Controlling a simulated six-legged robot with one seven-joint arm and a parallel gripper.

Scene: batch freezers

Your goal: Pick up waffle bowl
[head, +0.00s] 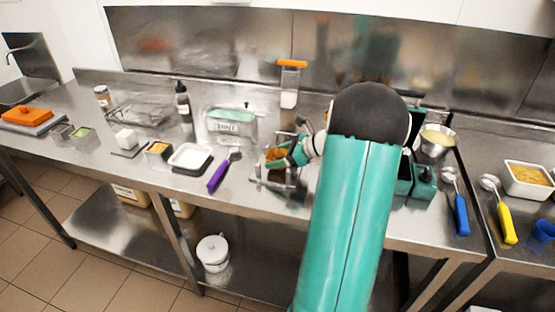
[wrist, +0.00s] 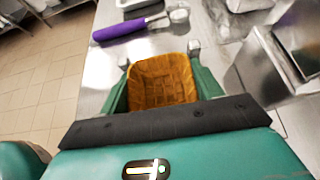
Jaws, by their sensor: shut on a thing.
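The waffle bowl (wrist: 160,82) is golden brown and square-rimmed with a grid texture. In the wrist view it sits between the two green fingers of my gripper (wrist: 160,70), which is shut on it. In the head view the bowl (head: 276,154) shows as a small brown patch at my gripper (head: 284,157), left of my large teal arm. My arm hides part of the counter behind it. Whether the bowl touches the counter or is raised above it, I cannot tell.
A purple-handled scoop (head: 219,174) lies left of my gripper, beside a white tray (head: 190,157). A clear bin with a green lid (head: 231,124) stands behind. Blue (head: 461,214) and yellow (head: 502,222) scoops lie at the right. The steel counter's front edge is close.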

